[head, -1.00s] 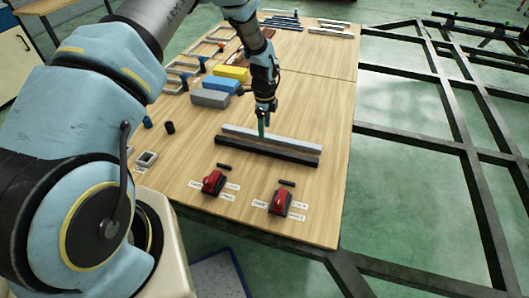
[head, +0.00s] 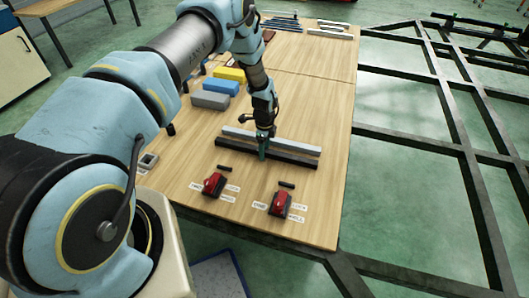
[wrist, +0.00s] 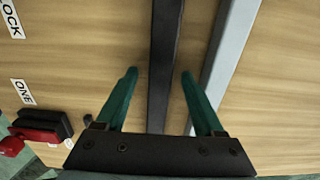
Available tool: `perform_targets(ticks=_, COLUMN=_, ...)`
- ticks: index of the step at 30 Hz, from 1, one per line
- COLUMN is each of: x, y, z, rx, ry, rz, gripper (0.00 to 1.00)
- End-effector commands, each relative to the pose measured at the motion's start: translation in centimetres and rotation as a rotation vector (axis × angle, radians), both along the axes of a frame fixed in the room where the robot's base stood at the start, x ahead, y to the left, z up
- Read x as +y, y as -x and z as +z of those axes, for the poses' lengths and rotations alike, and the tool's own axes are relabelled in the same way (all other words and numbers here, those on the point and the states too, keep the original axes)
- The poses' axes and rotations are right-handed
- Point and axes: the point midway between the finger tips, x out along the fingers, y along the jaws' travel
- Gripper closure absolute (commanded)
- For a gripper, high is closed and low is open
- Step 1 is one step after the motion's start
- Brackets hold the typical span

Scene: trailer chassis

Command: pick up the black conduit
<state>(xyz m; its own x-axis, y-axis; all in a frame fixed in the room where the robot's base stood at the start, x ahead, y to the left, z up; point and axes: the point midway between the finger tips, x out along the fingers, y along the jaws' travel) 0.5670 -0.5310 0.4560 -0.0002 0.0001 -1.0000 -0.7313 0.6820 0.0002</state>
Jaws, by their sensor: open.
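The black conduit (head: 235,149) is a long dark bar lying flat on the wooden table in the head view. A grey conduit (head: 290,143) lies parallel just behind it. My gripper (head: 262,152) is at the middle of the black conduit, pointing down. In the wrist view my gripper's two green fingers (wrist: 159,75) are apart, with the black conduit (wrist: 165,60) running between them and not clamped. The grey conduit (wrist: 231,50) lies right of the black one there, close to the right finger. The exact fingertip height above the table is hard to tell.
Two red-and-black tools (head: 213,184) (head: 279,203) with white labels sit near the table's front. Yellow (head: 230,74), blue (head: 221,86) and grey (head: 209,100) blocks stand at the back left. A dark metal frame (head: 420,140) runs along the right. The table (head: 320,105) right of my gripper is bare.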

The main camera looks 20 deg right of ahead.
Motion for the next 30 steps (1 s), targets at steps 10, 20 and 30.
perform_targets(ticks=10, x=0.01, y=-0.02, z=0.05, rx=0.000, ry=0.000, rz=0.000, gripper=0.56)
perform_targets(ticks=20, x=0.01, y=-0.02, z=0.06, rx=0.000, ry=0.000, rz=0.001, gripper=0.93)
perform_targets(ticks=30, x=-0.01, y=-0.05, z=0.09, rx=-0.001, ry=0.001, rz=0.001, gripper=1.00)
